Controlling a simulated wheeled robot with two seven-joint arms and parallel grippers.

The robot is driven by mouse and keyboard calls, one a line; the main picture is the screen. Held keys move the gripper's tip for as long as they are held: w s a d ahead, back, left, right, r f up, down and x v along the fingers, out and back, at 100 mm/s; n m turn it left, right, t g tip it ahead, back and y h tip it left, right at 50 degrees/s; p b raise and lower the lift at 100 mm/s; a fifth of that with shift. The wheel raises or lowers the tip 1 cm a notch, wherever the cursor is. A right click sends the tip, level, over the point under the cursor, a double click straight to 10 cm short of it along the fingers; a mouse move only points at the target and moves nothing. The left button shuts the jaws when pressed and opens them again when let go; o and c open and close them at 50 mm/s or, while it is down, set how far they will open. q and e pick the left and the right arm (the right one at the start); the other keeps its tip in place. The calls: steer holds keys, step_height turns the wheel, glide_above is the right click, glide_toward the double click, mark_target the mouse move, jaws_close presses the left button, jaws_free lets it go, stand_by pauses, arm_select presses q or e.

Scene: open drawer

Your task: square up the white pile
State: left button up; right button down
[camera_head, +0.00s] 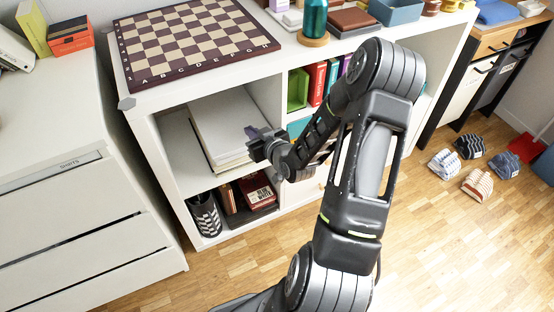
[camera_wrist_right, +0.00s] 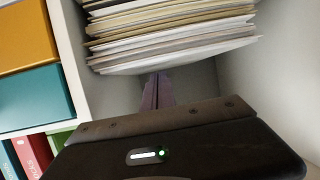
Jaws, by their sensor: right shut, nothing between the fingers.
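The white pile (camera_head: 228,122) is a stack of white and cream sheets or folders lying in the upper left compartment of the white shelf (camera_head: 157,150). In the right wrist view the pile (camera_wrist_right: 165,35) shows its layered edges, which are uneven, some sticking out past others. My right gripper (camera_head: 254,133) is at the right side of the pile in the head view, its fingers together and empty. In the right wrist view the fingertips (camera_wrist_right: 157,82) are close to the pile's edge; I cannot tell if they touch. My left gripper is out of view.
A chessboard (camera_head: 190,42) lies on the shelf top above the pile. Red and green books (camera_head: 316,83) stand in the compartment to the right. Below are a patterned cup (camera_head: 205,214) and red books (camera_head: 257,190). A white drawer unit (camera_head: 80,190) stands left.

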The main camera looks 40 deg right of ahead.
steer(key=s+a+p, duration=0.3)
steer(key=s+p, duration=0.2)
steer(key=s, duration=0.8)
steer(key=shift+s, duration=0.25)
